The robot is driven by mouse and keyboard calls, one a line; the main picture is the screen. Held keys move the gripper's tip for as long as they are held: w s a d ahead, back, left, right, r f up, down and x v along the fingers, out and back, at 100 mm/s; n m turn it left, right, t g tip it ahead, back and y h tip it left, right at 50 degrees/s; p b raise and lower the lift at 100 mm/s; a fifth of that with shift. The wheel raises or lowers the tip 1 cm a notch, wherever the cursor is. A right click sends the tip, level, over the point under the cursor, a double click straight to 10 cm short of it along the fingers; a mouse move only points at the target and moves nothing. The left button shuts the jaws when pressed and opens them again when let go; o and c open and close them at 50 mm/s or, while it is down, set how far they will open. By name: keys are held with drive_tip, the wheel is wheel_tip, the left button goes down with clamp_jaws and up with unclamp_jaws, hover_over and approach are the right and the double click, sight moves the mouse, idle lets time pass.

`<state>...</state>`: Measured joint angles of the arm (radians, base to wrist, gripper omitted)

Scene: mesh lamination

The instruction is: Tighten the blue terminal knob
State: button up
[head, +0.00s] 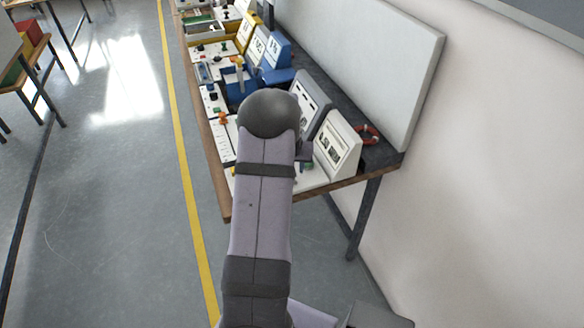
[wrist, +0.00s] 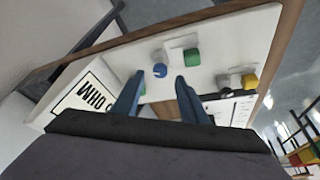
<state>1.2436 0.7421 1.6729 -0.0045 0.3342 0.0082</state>
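The blue terminal knob (wrist: 160,70) sits on a white panel (wrist: 225,40) in the wrist view, beside a pale post. My gripper (wrist: 160,79) is open, with its two blue fingers pointing at the panel. In the picture the blue knob shows between the fingertips, slightly beyond them. I cannot tell how far off it is in depth, and no contact is visible. In the head view my arm hides the gripper and the blue knob.
A green knob (wrist: 192,58) stands right of the blue one, and a yellow knob (wrist: 249,81) is farther right. An OHM meter (wrist: 88,98) is at the left. In the head view, several instruments line the bench (head: 228,190) along the wall, with clear floor left.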

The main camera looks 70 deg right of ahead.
drive_tip(key=shift+p+x, duration=0.5)
drive_tip(key=shift+x, duration=1.1)
drive_tip(key=shift+c, duration=0.3)
clamp_jaws()
